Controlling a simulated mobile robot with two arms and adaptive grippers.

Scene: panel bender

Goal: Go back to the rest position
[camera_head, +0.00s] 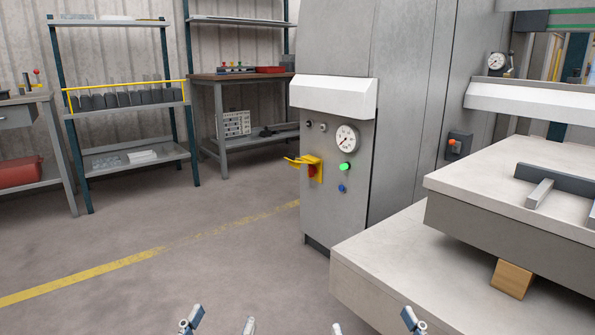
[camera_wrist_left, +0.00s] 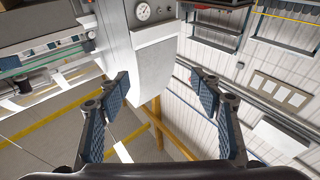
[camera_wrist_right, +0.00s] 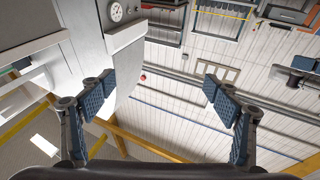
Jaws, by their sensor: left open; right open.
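My left gripper (camera_head: 218,322) shows only its fingertips at the bottom edge of the head view, left of centre. In the left wrist view its two blue-padded fingers (camera_wrist_left: 161,95) stand wide apart with nothing between them. My right gripper (camera_head: 373,322) also shows only its fingertips at the bottom edge, right of centre. In the right wrist view its fingers (camera_wrist_right: 158,92) are wide apart and empty. Both grippers are open and appear clear of the machine. The grey panel bender cabinet (camera_head: 405,120) stands ahead, with a gauge (camera_head: 347,138), a green button (camera_head: 345,166) and a yellow-backed red switch (camera_head: 312,170).
The machine's pale bed (camera_head: 390,262) juts out at the lower right, with a wooden block (camera_head: 512,279) under its upper slab. Shelving (camera_head: 125,108) and a workbench (camera_head: 245,78) line the back wall. The floor (camera_head: 215,255) at left and centre is clear, crossed by a yellow line (camera_head: 90,277).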

